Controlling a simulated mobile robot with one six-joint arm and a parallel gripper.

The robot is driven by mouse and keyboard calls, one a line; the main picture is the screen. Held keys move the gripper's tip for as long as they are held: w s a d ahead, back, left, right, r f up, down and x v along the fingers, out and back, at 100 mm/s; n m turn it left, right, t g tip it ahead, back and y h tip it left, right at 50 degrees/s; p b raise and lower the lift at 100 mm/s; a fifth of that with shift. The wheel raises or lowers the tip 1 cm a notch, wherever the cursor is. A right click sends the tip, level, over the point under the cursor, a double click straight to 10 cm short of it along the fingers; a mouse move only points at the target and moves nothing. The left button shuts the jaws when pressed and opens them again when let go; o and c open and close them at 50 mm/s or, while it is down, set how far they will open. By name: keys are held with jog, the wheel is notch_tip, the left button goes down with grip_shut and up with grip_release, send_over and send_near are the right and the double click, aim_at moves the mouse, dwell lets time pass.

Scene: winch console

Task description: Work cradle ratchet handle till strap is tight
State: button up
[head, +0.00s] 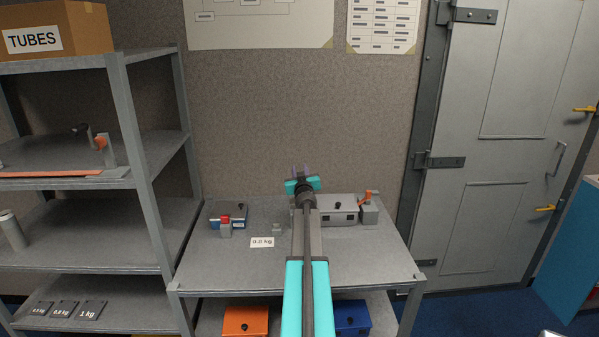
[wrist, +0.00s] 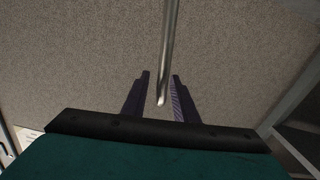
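My gripper (head: 301,169) is above the back of the table, in front of the wall, with its purple fingers apart. In the wrist view the open fingers (wrist: 160,76) have a thin metal rod (wrist: 168,45) between them, with its lower end near the finger bases. Clear gaps show on both sides, and I cannot tell what the rod belongs to. A grey block with an orange lever (head: 368,196) stands at the table's right. A black-tipped lever with an orange piece (head: 100,142) stands by an orange strip (head: 50,173) on the left shelf. I cannot tell which is the cradle ratchet; no strap tension is readable.
A shelf rack (head: 148,180) stands left, and a grey door (head: 500,150) right. The table's front is mostly clear.

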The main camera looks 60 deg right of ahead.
jog(key=shift+c, duration=0.4)
grip_shut()
dwell(1.1)
